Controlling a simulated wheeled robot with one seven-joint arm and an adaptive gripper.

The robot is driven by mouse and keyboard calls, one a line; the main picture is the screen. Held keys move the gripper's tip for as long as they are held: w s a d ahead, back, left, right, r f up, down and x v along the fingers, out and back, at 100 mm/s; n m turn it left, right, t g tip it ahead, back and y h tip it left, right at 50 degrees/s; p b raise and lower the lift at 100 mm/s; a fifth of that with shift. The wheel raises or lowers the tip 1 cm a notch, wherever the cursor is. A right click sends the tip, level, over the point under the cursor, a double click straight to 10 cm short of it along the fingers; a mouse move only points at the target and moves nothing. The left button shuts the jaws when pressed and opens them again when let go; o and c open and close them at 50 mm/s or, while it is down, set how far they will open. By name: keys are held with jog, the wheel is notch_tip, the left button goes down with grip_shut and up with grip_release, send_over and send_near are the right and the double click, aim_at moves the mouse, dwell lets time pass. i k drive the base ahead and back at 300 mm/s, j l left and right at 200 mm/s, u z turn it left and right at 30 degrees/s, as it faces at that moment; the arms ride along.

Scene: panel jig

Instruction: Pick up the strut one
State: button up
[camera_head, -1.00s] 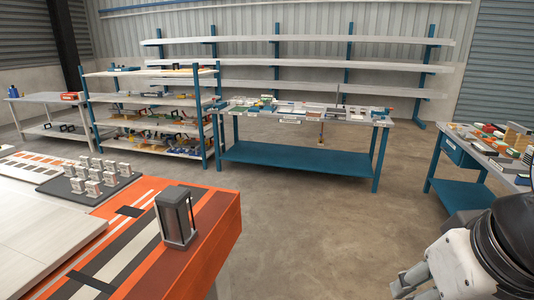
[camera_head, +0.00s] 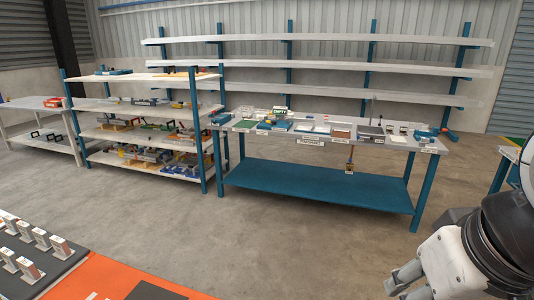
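I cannot make out which thing is the strut in this view. Small parts lie on the far blue-legged bench (camera_head: 300,138), too small to name with certainty. My gripper (camera_head: 408,284) is at the lower right, low in front of the bench and well apart from it. Its grey fingers are partly cut off by the bottom edge, so their opening is unclear. I see nothing held in the part that shows.
A loaded shelf rack (camera_head: 135,107) stands left of the bench. An orange-edged table (camera_head: 95,277) with a dark block tray (camera_head: 55,262) fills the lower left. Another table (camera_head: 509,153) shows at the right edge. The concrete floor (camera_head: 290,245) between is clear.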

aim_at(335, 125)
jog(key=i, duration=1)
jog(key=i+z, duration=0.1)
jog(key=i, duration=0.9)
jog(key=i+j, duration=0.2)
jog(key=i, duration=0.8)
jog(key=i+j+z, duration=0.1)
jog(key=i, duration=0.95)
jog(key=i+j+z, duration=0.2)
jog(key=i, duration=0.2)
jog(key=i+j+z, duration=0.1)
jog(key=i+z, duration=0.15)
jog(key=i, duration=0.1)
